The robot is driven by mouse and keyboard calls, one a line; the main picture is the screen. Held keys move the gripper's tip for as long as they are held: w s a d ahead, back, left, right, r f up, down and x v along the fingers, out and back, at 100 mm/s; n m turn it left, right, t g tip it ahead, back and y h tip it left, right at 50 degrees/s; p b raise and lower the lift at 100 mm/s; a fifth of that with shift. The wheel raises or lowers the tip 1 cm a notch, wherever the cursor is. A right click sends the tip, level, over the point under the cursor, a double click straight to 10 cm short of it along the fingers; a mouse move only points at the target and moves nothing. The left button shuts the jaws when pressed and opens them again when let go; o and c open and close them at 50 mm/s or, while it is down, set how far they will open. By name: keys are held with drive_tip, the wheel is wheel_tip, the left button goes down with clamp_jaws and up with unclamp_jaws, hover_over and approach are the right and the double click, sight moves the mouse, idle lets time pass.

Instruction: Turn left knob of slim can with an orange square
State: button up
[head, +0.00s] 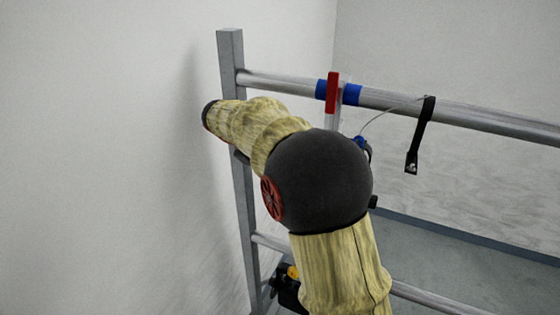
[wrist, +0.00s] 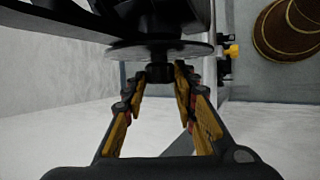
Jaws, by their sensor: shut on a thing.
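In the wrist view my gripper (wrist: 162,76) is shut on a short black knob (wrist: 160,71), with a yellow-padded finger on each side of it. The knob sticks out below a thin grey disc (wrist: 185,50). A dark body, apparently the can (wrist: 180,15), fills the top middle beyond the disc. I see no orange square in either view, so I cannot confirm which can this is. In the head view my arm hides the gripper, the knob and most of the can.
In the head view a metal rail (head: 475,117) joins an upright post (head: 236,150) near the white wall. A red clamp handle (head: 332,92) with blue bands and a hanging black strap (head: 421,135) are on the rail. A black fitting with yellow (head: 288,288) is low on the left.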

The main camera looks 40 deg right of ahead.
drive_tip(key=shift+d+g+y+p, duration=0.1)
drive_tip(key=shift+g+y+p, duration=0.35)
drive_tip(key=shift+p, duration=0.8)
drive_tip(key=o, duration=1.1)
drive_tip(key=shift+o, duration=0.2)
drive_tip(key=shift+t, duration=0.25)
drive_tip(key=v, duration=1.2)
drive_tip(key=shift+d, duration=0.15)
drive_tip(key=shift+w+r, duration=0.1)
